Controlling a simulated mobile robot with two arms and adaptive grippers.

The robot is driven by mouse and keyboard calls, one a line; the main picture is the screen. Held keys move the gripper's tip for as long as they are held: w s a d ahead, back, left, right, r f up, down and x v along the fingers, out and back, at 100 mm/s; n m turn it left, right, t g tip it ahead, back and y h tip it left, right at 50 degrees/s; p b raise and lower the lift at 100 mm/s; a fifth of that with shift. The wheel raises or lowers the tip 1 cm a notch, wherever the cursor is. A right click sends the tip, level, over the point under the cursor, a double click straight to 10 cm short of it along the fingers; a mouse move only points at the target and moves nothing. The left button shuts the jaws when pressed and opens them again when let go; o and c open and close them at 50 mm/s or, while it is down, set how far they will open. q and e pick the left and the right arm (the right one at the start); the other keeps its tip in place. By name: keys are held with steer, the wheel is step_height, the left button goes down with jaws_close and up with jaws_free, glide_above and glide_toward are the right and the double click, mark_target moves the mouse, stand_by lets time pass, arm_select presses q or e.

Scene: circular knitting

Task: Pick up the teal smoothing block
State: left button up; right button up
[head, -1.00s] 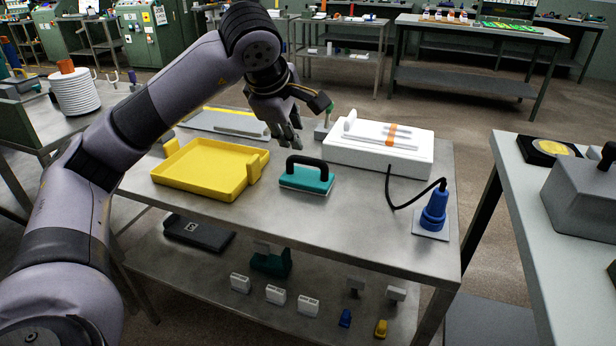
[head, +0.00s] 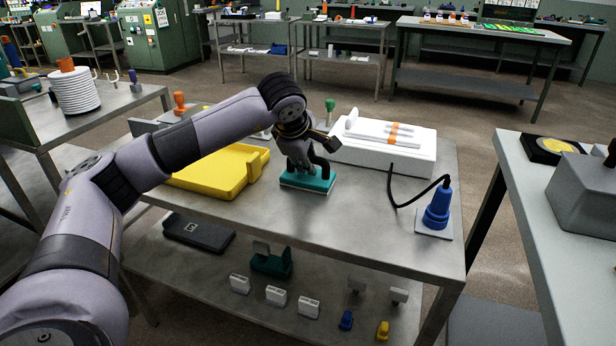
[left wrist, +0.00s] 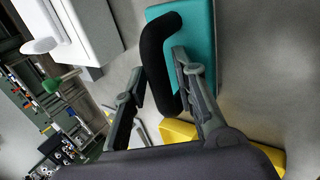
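The teal smoothing block (head: 318,184) lies on the metal table, with a black arched handle on top. It also shows in the left wrist view (left wrist: 203,75), its black handle (left wrist: 152,62) reaching between my gripper's fingers. My left gripper (head: 300,168) is down at the block. In the left wrist view my left gripper (left wrist: 155,75) is open, one finger on each side of the handle, with a gap visible on the left. Whether the right finger touches the handle I cannot tell. My right gripper is not in view.
A yellow tray (head: 252,172) stands left of the block, partly behind my arm. A white box (head: 425,160) stands behind and right. A blue tool (head: 438,208) with a black cable is at the table's right. The table front is clear.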

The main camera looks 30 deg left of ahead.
arm_select(q)
jaws_close()
stand_by(0.3)
stand_by(0.3)
